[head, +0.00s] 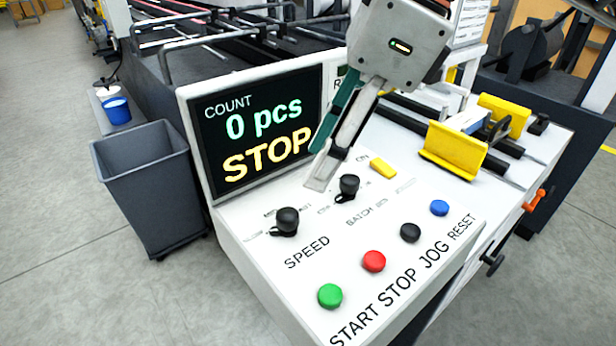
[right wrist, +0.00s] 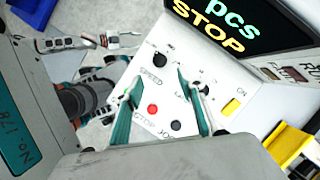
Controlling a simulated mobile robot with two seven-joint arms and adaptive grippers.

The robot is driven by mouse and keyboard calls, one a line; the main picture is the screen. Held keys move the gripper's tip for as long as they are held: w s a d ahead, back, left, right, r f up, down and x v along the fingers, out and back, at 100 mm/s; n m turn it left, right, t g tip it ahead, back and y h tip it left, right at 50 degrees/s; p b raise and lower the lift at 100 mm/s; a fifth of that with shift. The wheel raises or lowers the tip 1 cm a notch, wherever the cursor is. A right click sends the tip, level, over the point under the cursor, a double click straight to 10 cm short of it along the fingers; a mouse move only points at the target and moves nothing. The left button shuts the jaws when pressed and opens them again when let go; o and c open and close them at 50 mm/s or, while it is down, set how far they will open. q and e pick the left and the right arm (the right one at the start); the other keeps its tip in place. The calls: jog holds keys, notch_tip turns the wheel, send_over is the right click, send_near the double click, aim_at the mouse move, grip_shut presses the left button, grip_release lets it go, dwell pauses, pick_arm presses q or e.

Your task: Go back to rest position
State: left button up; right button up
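My right gripper (head: 318,170) hangs over the control panel (head: 270,262), in front of the display's right edge. It is empty, with its fingers pointing down towards the panel near the knobs. In the right wrist view its two teal fingers (right wrist: 158,112) stand apart, with the red stop button (right wrist: 152,109) showing between them. My left gripper is outside the head view.
The display (head: 262,128) reads 0 pcs and STOP. The panel has a speed knob (head: 287,221), a batch knob (head: 348,187), a yellow switch (head: 383,167) and a green start button (head: 330,295). A grey bin (head: 150,185) stands left. Yellow guides (head: 452,150) lie right.

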jog(key=shift+v, duration=0.9)
